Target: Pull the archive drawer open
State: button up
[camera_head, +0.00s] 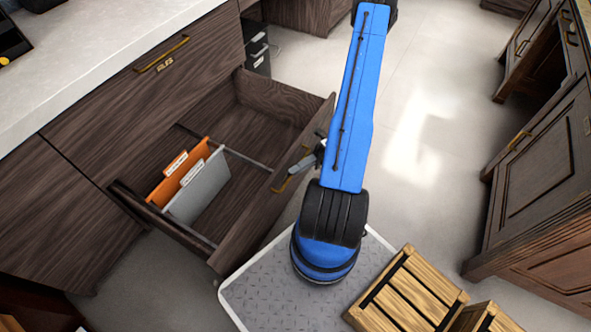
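The archive drawer (258,212) is a dark wood drawer that stands well out from the cabinet, with its inside in view. An orange folder (170,183) and a grey folder (203,188) hang in its left part. Its brass handle (281,185) is on the front face and partly hidden. My gripper (306,163) is at the handle, beside or around it. The blue arm and the small size hide the fingers, so I cannot tell whether they are closed on it.
A closed drawer with a brass handle (162,54) is above, under the pale worktop (75,60). Wooden crates (408,290) stand at the bottom right beside my base. Dark cabinets (545,150) line the right. Pale floor (425,130) between is clear.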

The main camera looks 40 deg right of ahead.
jog(key=o, duration=0.4)
jog(key=shift+d, duration=0.1)
jog(key=d, duration=0.5)
jog(key=d+f, duration=0.1)
jog(key=d, duration=0.5)
jog(key=s+d, duration=0.1)
jog(key=d, duration=0.5)
jog(key=shift+s+d+f, duration=0.1)
jog(key=shift+d+f, duration=0.05)
jog(key=shift+f, duration=0.05)
